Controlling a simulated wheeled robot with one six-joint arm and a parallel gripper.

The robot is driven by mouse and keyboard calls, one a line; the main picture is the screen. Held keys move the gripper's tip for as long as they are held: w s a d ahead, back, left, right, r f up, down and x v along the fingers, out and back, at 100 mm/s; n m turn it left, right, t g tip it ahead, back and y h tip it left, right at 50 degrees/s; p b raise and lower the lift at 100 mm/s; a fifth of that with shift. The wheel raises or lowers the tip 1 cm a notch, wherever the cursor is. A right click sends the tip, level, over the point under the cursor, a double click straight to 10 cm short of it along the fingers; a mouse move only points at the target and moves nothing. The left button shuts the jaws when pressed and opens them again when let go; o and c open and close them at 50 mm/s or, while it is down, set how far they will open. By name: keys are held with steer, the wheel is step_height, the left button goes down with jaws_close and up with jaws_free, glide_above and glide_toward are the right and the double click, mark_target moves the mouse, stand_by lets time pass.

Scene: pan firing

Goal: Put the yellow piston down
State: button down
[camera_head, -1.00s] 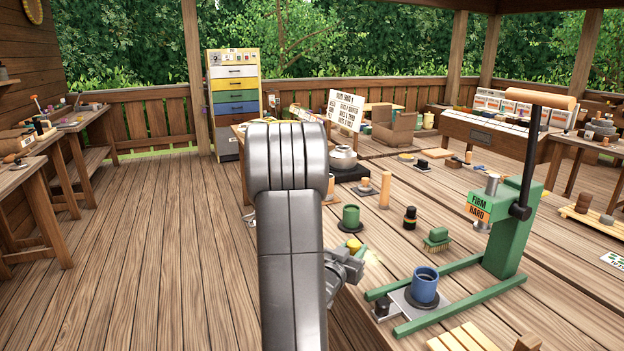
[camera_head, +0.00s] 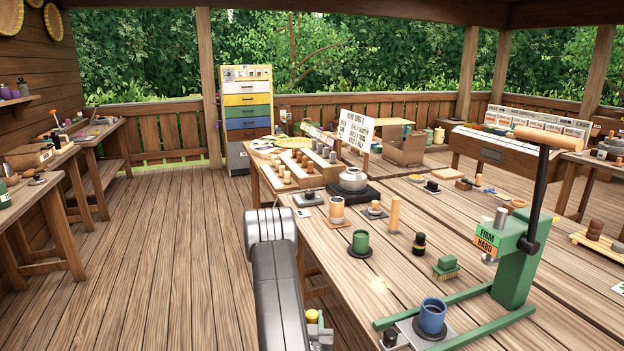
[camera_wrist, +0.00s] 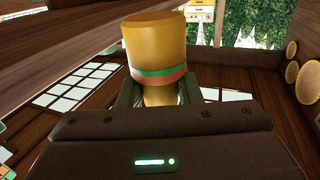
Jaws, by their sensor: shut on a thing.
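The yellow piston (camera_wrist: 158,45) fills the upper middle of the wrist view. It is a yellow cylinder with a green band and an orange-red band near the narrower neck. My gripper (camera_wrist: 158,98) is shut on it at that neck. In the head view, my gripper (camera_head: 321,333) is low in the picture, beside the near left edge of the long table, mostly hidden behind my arm. A small yellow part of the piston (camera_head: 312,316) shows there. Whether it touches anything cannot be told.
A green press (camera_head: 515,260) with a blue cup (camera_head: 432,316) stands at right. Floor at left is clear.

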steer(key=s+f, duration=0.4)
steer(key=f, duration=0.1)
stand_by(0.4)
steer(key=w+d+r+m+g+h+b, duration=0.2)
steer(key=d+r+m+h+b, duration=0.1)
steer(key=d+r, duration=0.5)
steer(key=w+d+r+m+g+h+b, duration=0.2)
steer(key=d+r+m+h+b, duration=0.2)
steer(key=d+r+h, duration=0.4)
step_height(320, 180, up, 5)
steer(key=shift+d+r+m+h, duration=0.1)
steer(key=shift+d+m+h, duration=0.15)
steer(key=shift+m, duration=0.25)
steer(key=shift+s+f+b, duration=0.1)
steer(key=shift+f+b, duration=0.9)
steer(key=shift+f, duration=3.85)
